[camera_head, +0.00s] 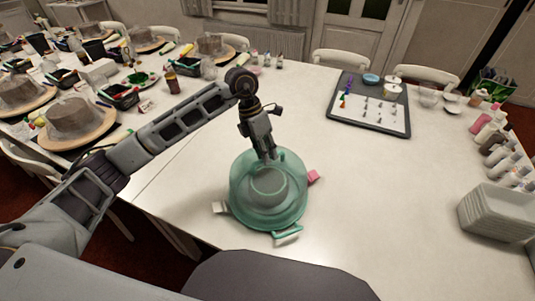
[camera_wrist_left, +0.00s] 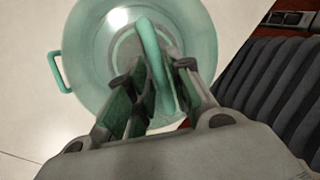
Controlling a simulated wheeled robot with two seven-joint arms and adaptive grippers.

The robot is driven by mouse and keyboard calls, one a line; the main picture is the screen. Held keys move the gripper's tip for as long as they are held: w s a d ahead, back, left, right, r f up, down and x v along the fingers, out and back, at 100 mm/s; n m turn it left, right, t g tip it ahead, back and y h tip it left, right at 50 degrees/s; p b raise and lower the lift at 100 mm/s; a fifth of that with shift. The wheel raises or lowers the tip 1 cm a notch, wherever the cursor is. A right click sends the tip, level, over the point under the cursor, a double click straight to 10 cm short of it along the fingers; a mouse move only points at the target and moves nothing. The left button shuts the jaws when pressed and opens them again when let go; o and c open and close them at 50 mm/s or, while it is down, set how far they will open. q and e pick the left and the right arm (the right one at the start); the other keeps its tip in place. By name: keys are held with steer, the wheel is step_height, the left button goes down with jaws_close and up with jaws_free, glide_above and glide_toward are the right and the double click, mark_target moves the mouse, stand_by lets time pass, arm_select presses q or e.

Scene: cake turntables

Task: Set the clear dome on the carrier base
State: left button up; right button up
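The clear dome (camera_head: 243,181), tinted green, is in the middle foreground of the head view, over the green carrier base (camera_head: 265,226). A round grey shape shows through it. I cannot tell whether its rim touches the base. My left gripper (camera_head: 268,156) is at the top of the dome. In the left wrist view, its fingers (camera_wrist_left: 155,85) stand on both sides of the dome's arched green handle (camera_wrist_left: 153,50) and look closed on it. A green side handle (camera_wrist_left: 57,72) shows at the left there. My right gripper is not in view.
A white clip (camera_head: 220,207) and a pink one (camera_head: 314,177) lie beside the base. A dark tray (camera_head: 340,116) with small parts is at the back. Grey stacked containers (camera_head: 497,213) and bottles stand at the right. The table between is clear.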

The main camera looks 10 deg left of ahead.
arm_select(q)
steer(key=shift+w+a+r, duration=0.1)
steer(key=shift+a+r, duration=0.15)
steer(key=shift+r, duration=0.45)
steer(key=shift+a+r+p, duration=0.15)
steer(key=shift+r+p, duration=0.4)
steer(key=p+v, duration=0.2)
steer(key=v, duration=0.4)
steer(key=shift+f+p, duration=0.1)
steer(key=shift+p, duration=0.2)
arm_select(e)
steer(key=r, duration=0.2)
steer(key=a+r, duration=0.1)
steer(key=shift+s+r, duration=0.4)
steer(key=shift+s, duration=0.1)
